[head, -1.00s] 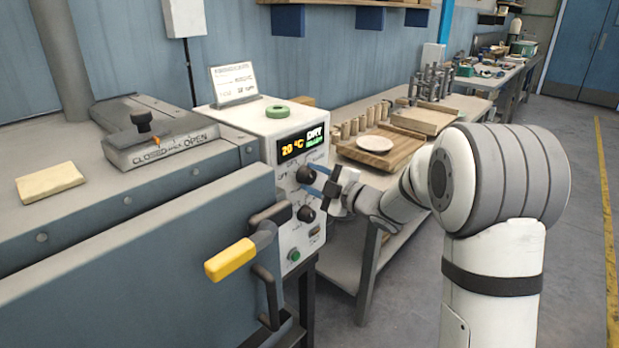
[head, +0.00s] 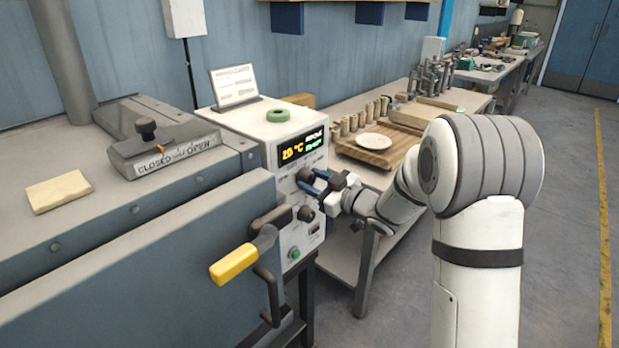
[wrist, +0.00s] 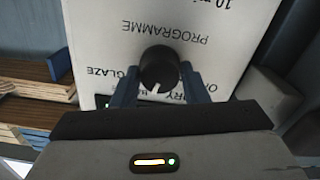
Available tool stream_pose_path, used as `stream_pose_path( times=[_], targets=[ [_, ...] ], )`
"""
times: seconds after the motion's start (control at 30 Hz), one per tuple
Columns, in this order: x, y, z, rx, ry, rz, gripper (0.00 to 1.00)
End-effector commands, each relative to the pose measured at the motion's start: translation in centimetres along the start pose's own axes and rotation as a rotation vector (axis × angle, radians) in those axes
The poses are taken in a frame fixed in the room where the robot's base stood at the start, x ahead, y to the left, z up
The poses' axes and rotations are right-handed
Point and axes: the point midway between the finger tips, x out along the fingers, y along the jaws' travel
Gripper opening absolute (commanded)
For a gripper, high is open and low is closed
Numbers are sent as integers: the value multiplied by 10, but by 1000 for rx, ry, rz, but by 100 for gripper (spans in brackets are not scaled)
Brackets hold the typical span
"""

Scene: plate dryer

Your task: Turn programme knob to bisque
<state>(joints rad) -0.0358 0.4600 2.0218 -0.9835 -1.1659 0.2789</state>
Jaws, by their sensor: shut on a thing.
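The programme knob (head: 305,175) is the upper dark knob on the white control box (head: 290,228). In the wrist view, the black knob (wrist: 158,66) sits between the blue fingers of my gripper (wrist: 158,88), which is shut on it. My gripper (head: 314,182) also shows at the knob in the head view. The knob's white pointer line faces the bottom of the wrist view, where the lettering is inverted. PROGRAMME and GLAZE are legible; other labels are partly covered by the fingers.
A second dark knob (head: 307,213) and a green button (head: 294,253) lie below. A yellow-ended handle (head: 236,262) juts out left of the panel. A bench (head: 345,245) with jars and a plate stands behind my arm. Floor at the right is clear.

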Motion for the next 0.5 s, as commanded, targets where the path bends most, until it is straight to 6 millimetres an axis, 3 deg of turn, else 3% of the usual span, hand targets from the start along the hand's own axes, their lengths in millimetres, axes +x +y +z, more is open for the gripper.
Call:
stream_pose_path(
  times=[0.5],
  targets=[
    [-1,0,4,88,-8,3,18]
  ],
)
